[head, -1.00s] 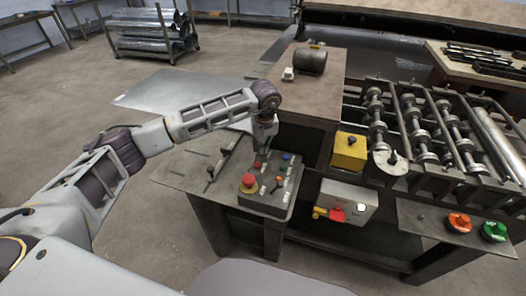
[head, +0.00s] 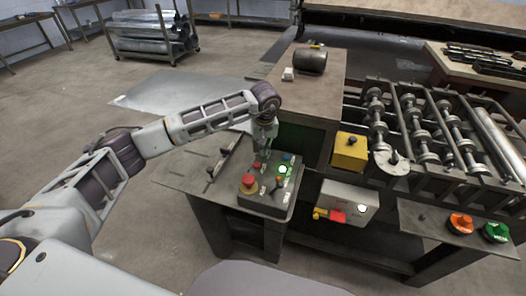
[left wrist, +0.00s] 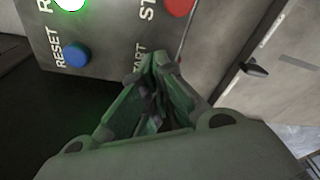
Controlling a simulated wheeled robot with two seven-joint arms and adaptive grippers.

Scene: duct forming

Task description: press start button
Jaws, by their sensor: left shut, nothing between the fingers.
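The control box (head: 262,200) stands on a grey side table, with a red mushroom knob (head: 249,180), a lit green light (head: 283,170) and a blue button (head: 287,157) on top. My left gripper (head: 259,160) is shut and empty, pointing down at the box's far left part. In the left wrist view the closed fingertips (left wrist: 156,60) are right by the START label (left wrist: 138,60). The start button itself is hidden by the fingers; contact cannot be told. The blue RESET button (left wrist: 76,54) and a red button (left wrist: 179,5) show nearby. My right gripper is out of view.
A yellow box (head: 350,151) and a roller machine (head: 440,135) stand to the right. A grey switch box (head: 347,201) hangs lower right of the control box. A lever (head: 222,160) is left of the gripper. Orange (head: 460,222) and green (head: 496,232) knobs sit far right.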

